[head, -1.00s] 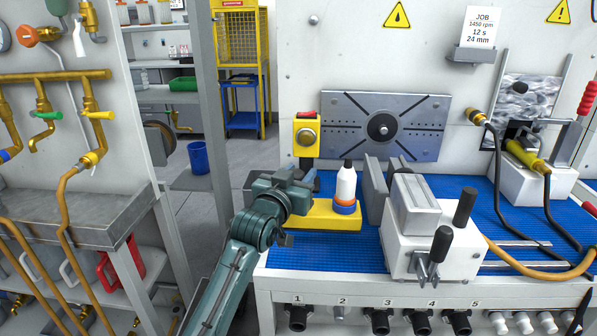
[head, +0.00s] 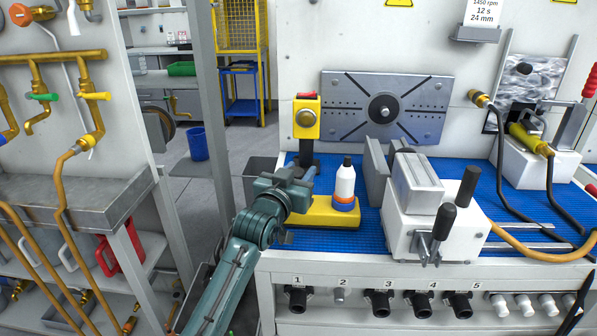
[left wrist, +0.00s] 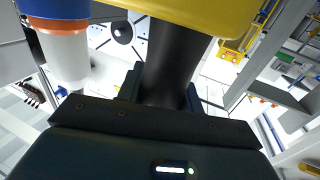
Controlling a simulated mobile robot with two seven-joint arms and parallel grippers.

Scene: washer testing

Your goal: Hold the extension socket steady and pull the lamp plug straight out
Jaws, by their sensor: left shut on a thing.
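My left gripper (head: 300,186) is at the left end of the bench, shut on the black post (head: 306,152) of a yellow stand. The post also shows between the fingers in the left wrist view (left wrist: 172,65). A yellow box (head: 306,117) with a red top and a round grey knob sits on the post. The stand's yellow base (head: 325,212) rests on the blue mat. A yellow-bodied connector (head: 527,138) with a black cable lies on a white block at the right. I cannot tell an extension socket or lamp plug for certain. My right gripper is not in view.
A white bottle (head: 345,183) with a blue and orange bottom stands on the yellow base, close beside my left gripper. A white clamp block (head: 425,222) with black handles stands to the right. Blue mat (head: 480,190) is partly clear. Brass pipes (head: 62,58) are at the far left.

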